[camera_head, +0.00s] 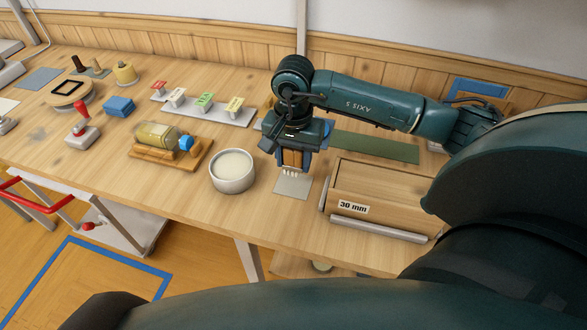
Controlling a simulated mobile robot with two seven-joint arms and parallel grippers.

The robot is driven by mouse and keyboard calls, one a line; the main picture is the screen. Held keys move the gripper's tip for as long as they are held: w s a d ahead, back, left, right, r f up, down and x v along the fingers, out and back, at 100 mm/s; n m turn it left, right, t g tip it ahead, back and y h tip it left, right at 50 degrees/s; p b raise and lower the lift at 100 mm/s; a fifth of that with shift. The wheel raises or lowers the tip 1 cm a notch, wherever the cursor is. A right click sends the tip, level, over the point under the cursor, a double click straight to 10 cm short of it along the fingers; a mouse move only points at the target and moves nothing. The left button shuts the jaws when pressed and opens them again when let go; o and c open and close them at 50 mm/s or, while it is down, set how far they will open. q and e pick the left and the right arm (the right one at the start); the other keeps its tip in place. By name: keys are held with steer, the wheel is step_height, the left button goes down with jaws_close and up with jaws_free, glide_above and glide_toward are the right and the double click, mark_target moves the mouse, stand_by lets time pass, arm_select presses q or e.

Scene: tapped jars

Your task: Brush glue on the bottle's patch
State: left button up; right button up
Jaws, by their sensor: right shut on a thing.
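The bottle (152,136) lies on its side in a wooden cradle (139,153), its blue cap pointing right. Its side looks pale yellow; I cannot make out a separate patch. A round white pot (233,183) with pale, creamy contents stands right of the cradle. My right gripper (292,150) points down, shut on a brush with a wooden body (291,159) and pale bristle tufts. The brush is right of the pot, over the back edge of a grey square plate (292,186); I cannot tell whether the bristles touch it. My left gripper is not in view.
A wooden box (381,192) labelled "30 mm" stands right of the plate. Behind are a rack of coloured tags (207,108) and a green mat (375,146). A blue block (119,106) and a red-handled stamp (82,128) lie left. The table front before the cradle is clear.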

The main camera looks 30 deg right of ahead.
mark_target(294, 171)
step_height(294, 171, down, 4)
steer(key=shift+r, duration=0.1)
steer(key=shift+f, duration=0.2)
steer(key=o, duration=1)
steer(key=shift+c, duration=0.2)
steer(key=shift+r, duration=0.1)
